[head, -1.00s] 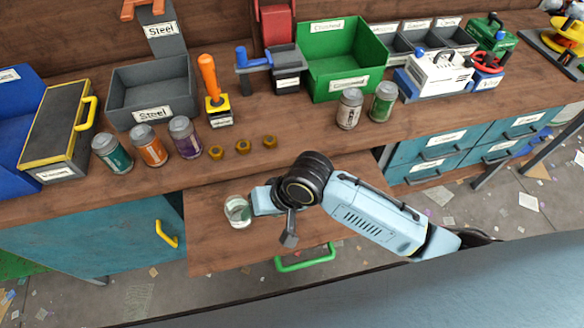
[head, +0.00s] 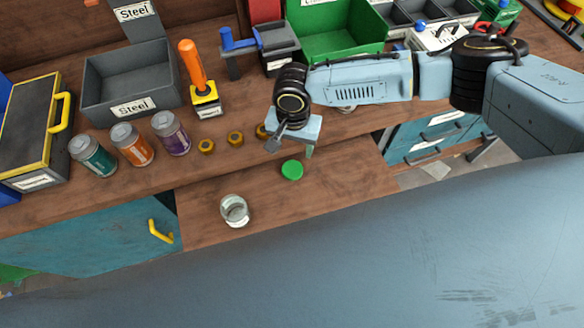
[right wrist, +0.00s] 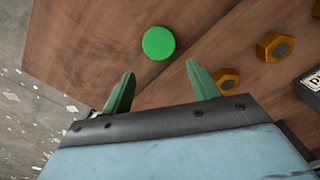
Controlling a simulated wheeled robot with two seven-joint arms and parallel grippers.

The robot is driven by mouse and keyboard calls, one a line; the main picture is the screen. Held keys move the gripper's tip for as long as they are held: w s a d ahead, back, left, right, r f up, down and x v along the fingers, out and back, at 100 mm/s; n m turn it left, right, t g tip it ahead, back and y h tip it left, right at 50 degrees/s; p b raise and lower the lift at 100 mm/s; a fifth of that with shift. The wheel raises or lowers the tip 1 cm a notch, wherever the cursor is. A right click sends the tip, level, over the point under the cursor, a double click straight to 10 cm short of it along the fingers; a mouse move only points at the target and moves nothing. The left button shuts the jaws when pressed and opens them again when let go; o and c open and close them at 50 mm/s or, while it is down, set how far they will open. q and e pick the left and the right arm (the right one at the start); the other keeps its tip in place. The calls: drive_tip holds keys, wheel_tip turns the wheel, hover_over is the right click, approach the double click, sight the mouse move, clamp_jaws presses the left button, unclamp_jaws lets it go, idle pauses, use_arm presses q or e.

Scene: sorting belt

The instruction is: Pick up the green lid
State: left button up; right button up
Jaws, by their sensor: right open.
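The green lid (head: 292,170) is a small round disc lying flat on the wooden pull-out board (head: 340,190). In the right wrist view the lid (right wrist: 159,43) lies just beyond my fingertips, between their lines and apart from them. My right gripper (head: 309,152) is above the board, up and to the right of the lid in the head view. In the wrist view its two green fingers (right wrist: 157,78) are spread with nothing between them. My left gripper is in neither view.
A glass jar (head: 235,211) stands on the board left of the lid. Brass nuts (head: 236,138) lie behind it; one is partly hidden by my gripper. Several lidded jars (head: 132,144) stand at the left. The board right of the lid is clear.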

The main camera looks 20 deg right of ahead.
sight(293, 168)
wheel_tip(293, 168, down, 3)
drive_tip(key=shift+f, duration=0.15)
drive_tip(key=f, duration=0.2)
drive_tip(key=f+b, duration=0.1)
drive_tip(key=f, duration=0.2)
drive_tip(key=shift+s+a+f+b, duration=0.1)
drive_tip(key=shift+s+f+b, duration=0.1)
drive_tip(key=shift+b, duration=0.1)
drive_tip(key=shift+r, duration=0.1)
drive_tip(key=c, duration=0.7)
drive_tip(key=shift+c, duration=0.2)
wheel_tip(293, 168, up, 10)
drive_tip(key=p, duration=0.2)
